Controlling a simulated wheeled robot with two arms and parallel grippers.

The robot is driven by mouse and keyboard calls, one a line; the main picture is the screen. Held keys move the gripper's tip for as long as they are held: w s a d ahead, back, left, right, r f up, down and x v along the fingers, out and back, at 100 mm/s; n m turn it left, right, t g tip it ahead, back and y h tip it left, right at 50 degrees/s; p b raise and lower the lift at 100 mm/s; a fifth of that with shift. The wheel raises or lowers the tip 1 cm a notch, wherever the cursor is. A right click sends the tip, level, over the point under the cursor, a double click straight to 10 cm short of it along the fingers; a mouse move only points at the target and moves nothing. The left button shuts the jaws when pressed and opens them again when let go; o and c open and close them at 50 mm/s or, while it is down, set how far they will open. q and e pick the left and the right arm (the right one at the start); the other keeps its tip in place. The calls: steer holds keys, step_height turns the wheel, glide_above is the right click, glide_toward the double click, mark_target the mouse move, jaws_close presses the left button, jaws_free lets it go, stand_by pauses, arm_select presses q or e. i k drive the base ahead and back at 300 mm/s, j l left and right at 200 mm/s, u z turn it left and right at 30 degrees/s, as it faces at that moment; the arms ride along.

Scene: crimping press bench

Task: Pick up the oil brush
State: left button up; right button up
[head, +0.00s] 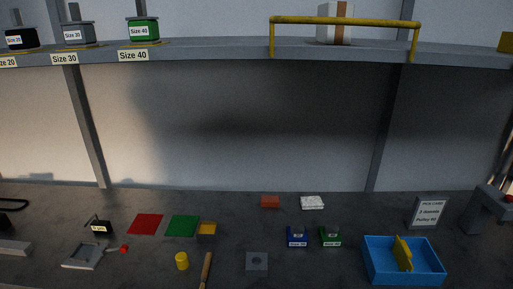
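What looks like the oil brush (206,269) lies on the dark bench near the front edge of the head view, left of centre. Its brown wooden handle points away from me and leans slightly right. Its near end is cut off by the bottom of the picture, so I cannot see bristles. A small yellow cup (182,261) stands just left of it, apart from it. Neither of my grippers is in view.
A grey block (257,261) sits right of the brush. A blue bin (403,276) holding a yellow piece is further right. Red (146,224) and green (182,226) mats lie behind. A shelf (220,51) with labelled size blocks spans above. Bare bench surrounds the handle.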

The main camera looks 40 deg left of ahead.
mark_target(205, 270)
steer(key=u, duration=1.65)
